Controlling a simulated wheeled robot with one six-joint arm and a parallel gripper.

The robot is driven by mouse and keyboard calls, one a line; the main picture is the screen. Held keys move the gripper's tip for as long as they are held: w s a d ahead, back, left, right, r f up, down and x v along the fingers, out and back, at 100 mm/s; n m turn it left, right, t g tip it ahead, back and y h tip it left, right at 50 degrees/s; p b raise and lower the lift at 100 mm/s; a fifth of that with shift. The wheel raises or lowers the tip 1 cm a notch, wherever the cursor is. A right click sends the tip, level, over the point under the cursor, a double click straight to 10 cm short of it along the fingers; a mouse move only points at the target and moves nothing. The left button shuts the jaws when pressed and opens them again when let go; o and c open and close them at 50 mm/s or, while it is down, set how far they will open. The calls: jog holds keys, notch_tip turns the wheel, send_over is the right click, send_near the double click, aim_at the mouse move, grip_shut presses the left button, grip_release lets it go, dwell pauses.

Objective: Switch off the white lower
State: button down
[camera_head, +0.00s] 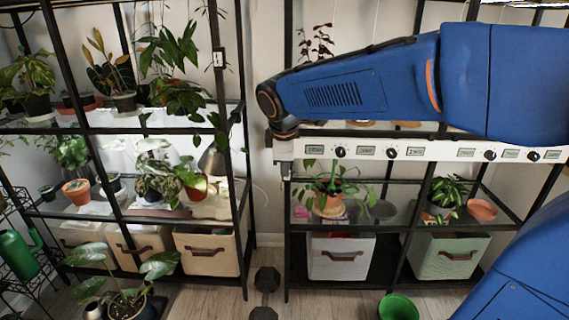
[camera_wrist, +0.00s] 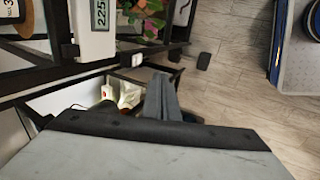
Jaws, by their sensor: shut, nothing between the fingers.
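A small white switch (camera_head: 218,58) is fixed to the dark post of the left shelf. A long white panel (camera_head: 430,152) with several black knobs and small displays runs along the right shelf; one end of it shows in the wrist view (camera_wrist: 97,45). Which of these the task's "white lower" names, I cannot tell. In the wrist view a small white object with a red spot (camera_wrist: 108,92) lies beyond my gripper, beside a cream object (camera_wrist: 130,95).
Fabric bins (camera_head: 340,257) fill the lower shelves. A green pot (camera_head: 398,307) and dark weights (camera_head: 266,280) are on the floor. The wooden floor (camera_wrist: 225,75) is mostly clear in the wrist view.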

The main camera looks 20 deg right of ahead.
aim_at(286, 179)
jog(key=w+d+f, duration=0.2)
jog(key=w+f, duration=0.3)
jog(key=w, duration=0.1)
jog(key=shift+w+f, duration=0.15)
dwell(0.3)
jog(key=shift+w+d, duration=0.15)
jog(key=shift+w, duration=0.1)
jog(key=shift+r, duration=0.2)
jog(key=shift+r, duration=0.7)
